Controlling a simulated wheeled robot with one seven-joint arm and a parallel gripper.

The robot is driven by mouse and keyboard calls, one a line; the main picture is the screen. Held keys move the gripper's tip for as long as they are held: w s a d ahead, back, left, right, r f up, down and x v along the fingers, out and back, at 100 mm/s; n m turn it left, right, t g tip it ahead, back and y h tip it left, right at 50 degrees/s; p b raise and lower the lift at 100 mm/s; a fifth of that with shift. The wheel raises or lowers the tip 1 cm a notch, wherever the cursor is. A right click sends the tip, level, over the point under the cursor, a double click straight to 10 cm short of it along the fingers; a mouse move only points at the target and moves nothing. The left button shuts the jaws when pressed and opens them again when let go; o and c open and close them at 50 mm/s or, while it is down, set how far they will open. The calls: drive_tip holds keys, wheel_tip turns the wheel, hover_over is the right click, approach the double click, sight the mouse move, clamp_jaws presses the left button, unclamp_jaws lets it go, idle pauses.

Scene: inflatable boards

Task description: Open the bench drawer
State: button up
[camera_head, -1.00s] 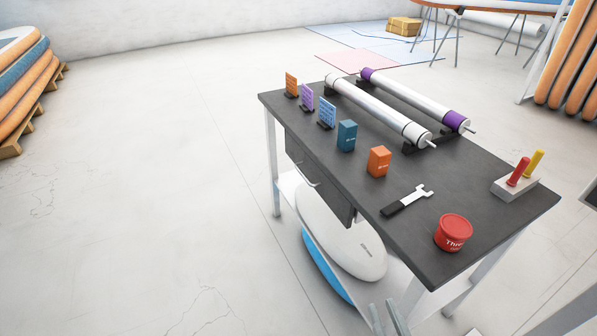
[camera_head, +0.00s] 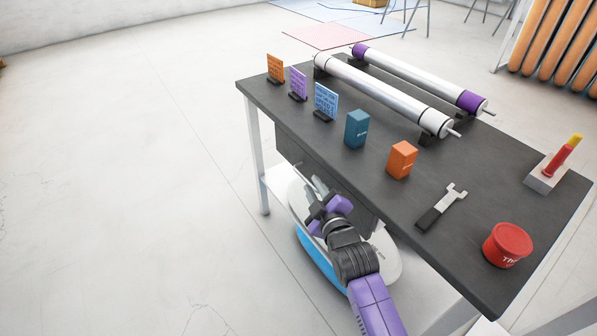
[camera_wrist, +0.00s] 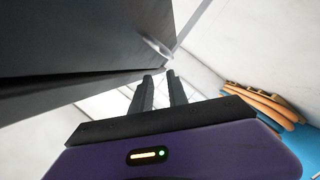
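The bench drawer (camera_head: 288,145) is a dark panel under the left long side of the dark-topped bench (camera_head: 385,185). It looks closed. In the wrist view a dark drawer face (camera_wrist: 100,35) fills the upper left, with a pale metal handle (camera_wrist: 158,47) near its right edge. My gripper (camera_head: 318,184) is in front of the drawer, beside the handle, which it partly hides in the head view. In the wrist view my gripper's two fingers (camera_wrist: 161,78) are apart with nothing between them. The handle lies just beyond the fingertips, and I see no contact.
A white board (camera_head: 384,255) lies on the lower shelf. Floor to the left is clear.

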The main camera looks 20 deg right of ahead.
sight(308, 183)
drive_tip(key=shift+n+g, duration=0.3)
drive_tip(key=shift+n, duration=0.5)
drive_tip(key=shift+w+f+b, duration=0.2)
drive_tip(key=shift+w+f, duration=0.5)
drive_tip(key=shift+w, duration=0.55)
drive_tip(key=shift+w+f+b, duration=0.25)
drive_tip(key=shift+w+f, duration=0.4)
drive_tip(key=shift+w, duration=0.65)
drive_tip(key=shift+w+f+b, duration=0.2)
drive_tip(key=shift+w+f, duration=0.5)
drive_tip(key=shift+w, duration=0.55)
clamp_jaws()
